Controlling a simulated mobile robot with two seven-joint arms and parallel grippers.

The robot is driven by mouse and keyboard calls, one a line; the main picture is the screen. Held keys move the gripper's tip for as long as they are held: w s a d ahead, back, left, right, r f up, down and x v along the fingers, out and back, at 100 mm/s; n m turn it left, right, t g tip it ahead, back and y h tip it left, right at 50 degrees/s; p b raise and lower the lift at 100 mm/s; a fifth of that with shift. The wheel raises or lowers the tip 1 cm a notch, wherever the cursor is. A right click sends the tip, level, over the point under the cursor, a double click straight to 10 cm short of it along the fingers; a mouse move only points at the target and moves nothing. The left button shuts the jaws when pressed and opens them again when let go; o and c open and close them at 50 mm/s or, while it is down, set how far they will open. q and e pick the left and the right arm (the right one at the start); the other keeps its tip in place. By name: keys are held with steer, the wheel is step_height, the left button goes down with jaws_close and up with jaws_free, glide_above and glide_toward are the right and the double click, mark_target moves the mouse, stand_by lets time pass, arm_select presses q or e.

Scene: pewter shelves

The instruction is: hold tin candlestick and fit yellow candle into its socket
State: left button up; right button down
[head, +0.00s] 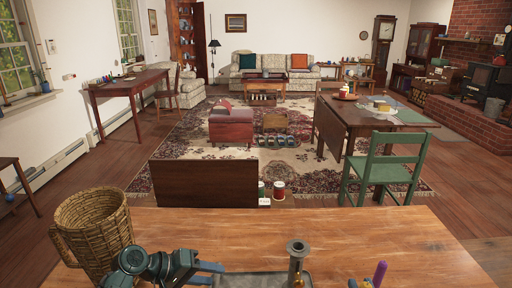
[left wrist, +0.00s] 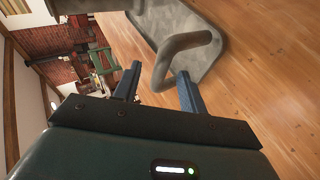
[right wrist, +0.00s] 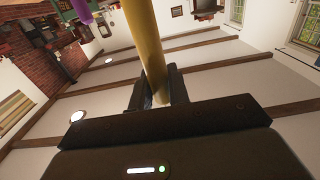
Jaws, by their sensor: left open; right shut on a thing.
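The tin candlestick (head: 297,248) stands at the table's near edge in the head view, its round socket rim at the top and grey pan at the bottom edge. In the left wrist view its grey loop handle (left wrist: 185,43) reaches down between my left gripper's (left wrist: 158,72) open fingers; I cannot tell if they touch it. My left gripper (head: 216,273) is left of the candlestick in the head view. My right gripper (right wrist: 157,76) is shut on the yellow candle (right wrist: 144,35), which runs out of the top of the right wrist view. I cannot make out the right gripper in the head view.
A wicker basket (head: 95,228) stands at the table's left, close to my left arm. A purple object (head: 380,272) is right of the candlestick, at the near edge. The wooden tabletop (head: 400,235) is clear behind and to the right.

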arm_select(q)
steer(key=shift+x, duration=1.3)
steer(key=shift+c, duration=0.3)
jaws_close()
